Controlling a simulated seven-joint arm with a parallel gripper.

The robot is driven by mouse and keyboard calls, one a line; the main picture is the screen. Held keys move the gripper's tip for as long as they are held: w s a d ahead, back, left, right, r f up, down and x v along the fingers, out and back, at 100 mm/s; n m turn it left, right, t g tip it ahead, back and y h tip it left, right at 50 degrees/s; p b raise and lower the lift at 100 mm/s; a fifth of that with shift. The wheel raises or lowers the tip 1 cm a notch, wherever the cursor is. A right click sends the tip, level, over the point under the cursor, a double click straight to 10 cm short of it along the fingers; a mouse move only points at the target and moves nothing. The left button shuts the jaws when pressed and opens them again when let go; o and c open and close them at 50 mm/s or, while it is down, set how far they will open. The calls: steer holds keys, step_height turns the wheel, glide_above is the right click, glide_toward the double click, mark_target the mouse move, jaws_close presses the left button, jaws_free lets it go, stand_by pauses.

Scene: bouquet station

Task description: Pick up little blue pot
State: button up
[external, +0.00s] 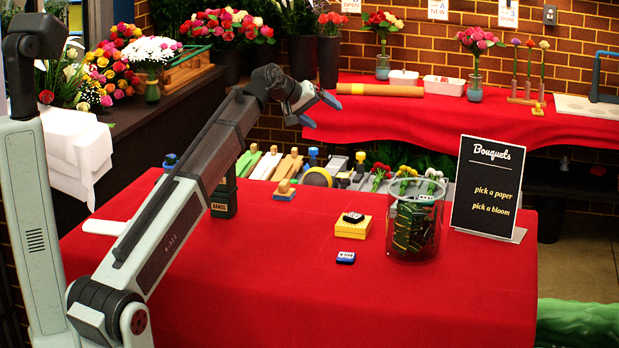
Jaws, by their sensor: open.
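A small, low blue object (345,258) with a pale, marked top sits on the red tablecloth near the middle of the table. It is the only small blue thing in the clear middle of this table; its exact shape is too small to tell. My gripper (319,110) is open and empty, high above the far edge of the table. Its two blue-grey fingertips are spread apart, pointing to the right. It is well above the blue object and far from touching it.
A yellow box (352,226) with a small dark item on top stands just behind the blue object. A glass jar (430,247) of dark green packets stands to the right, before a black sign (488,187). The table's front is clear.

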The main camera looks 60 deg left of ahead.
steer(key=s+a+f+g+y, duration=0.2)
steer(key=s+a, duration=0.5)
steer(key=a, duration=0.1)
steer(key=s+a+f+g+y, duration=0.1)
steer(key=s+a+f+g, duration=0.1)
steer(key=s+a, duration=0.55)
steer(key=n+g+y, duration=0.2)
steer(key=g, duration=0.2)
glide_toward(171, 156)
steer(key=shift+x, duration=5.7)
steer(key=shift+c, duration=0.5)
steer(key=c, duration=1.3)
steer(key=shift+a+r, duration=0.1)
steer(key=shift+r, duration=0.05)
